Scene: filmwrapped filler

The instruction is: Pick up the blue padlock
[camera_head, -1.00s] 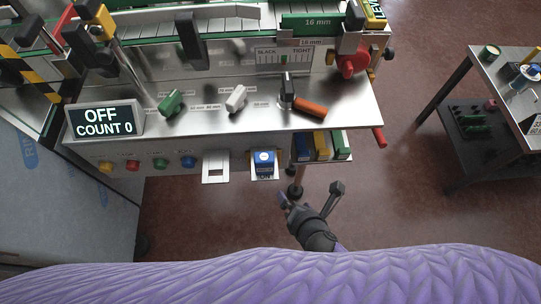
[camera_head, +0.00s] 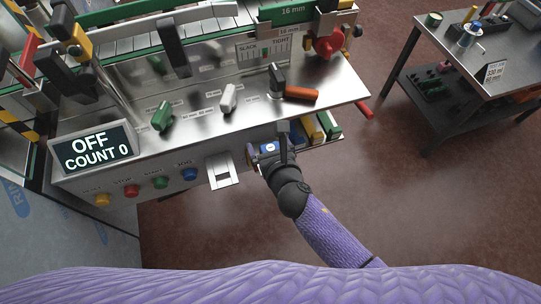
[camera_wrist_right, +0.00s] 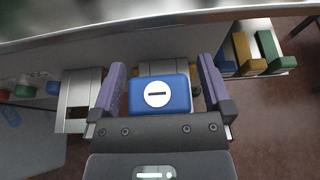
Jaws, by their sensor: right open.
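The blue padlock (camera_head: 269,147) is at the front face of the machine's control panel, partly hidden by my right gripper in the head view. In the right wrist view the padlock (camera_wrist_right: 159,94) shows a blue body with a white disc and a dark slot. My right gripper (camera_head: 267,150) is open. In the right wrist view its two purple-lined fingers (camera_wrist_right: 161,84) stand to the left and right of the padlock, with small visible gaps. Whether the fingers touch it is hard to tell. My left gripper is not in view.
An empty metal plate (camera_head: 223,171) is left of the padlock, beside coloured buttons (camera_head: 132,190). A holder with blue, yellow and green blocks (camera_wrist_right: 252,52) is close on the right. The steel panel top (camera_head: 200,130) overhangs. A cart (camera_head: 460,50) stands far right.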

